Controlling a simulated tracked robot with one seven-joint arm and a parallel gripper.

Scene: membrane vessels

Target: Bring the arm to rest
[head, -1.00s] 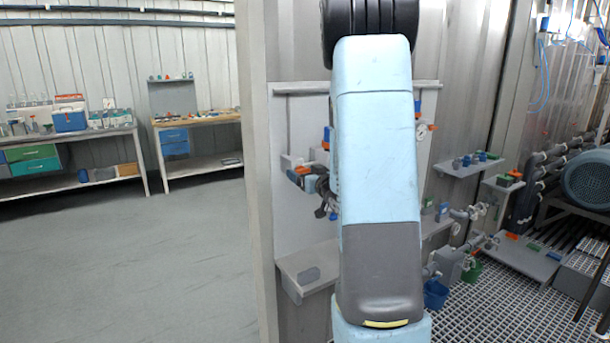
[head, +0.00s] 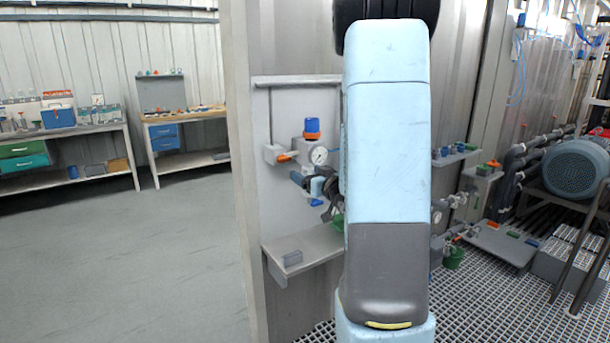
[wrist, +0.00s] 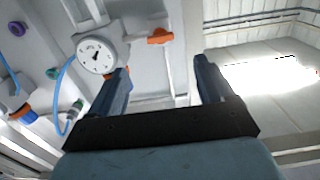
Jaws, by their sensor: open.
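My arm's pale blue link stands upright in the middle of the head view and covers part of the wall panel (head: 283,215). My gripper (wrist: 161,66) shows in the wrist view with its two dark fingers apart and nothing between them. The round white gauge (wrist: 97,55) is just left of the left finger, and an orange handle (wrist: 160,36) is beyond the gap. Whether a finger touches the gauge I cannot tell. In the head view the gripper is mostly hidden behind my arm, near the panel's fittings.
A small shelf (head: 312,249) juts from the panel below the fittings. A blue-capped fitting (head: 312,128) stands above the gauge. A motor (head: 575,170) and pipes are on the right over floor grating. Open grey floor (head: 120,260) lies left, with workbenches behind.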

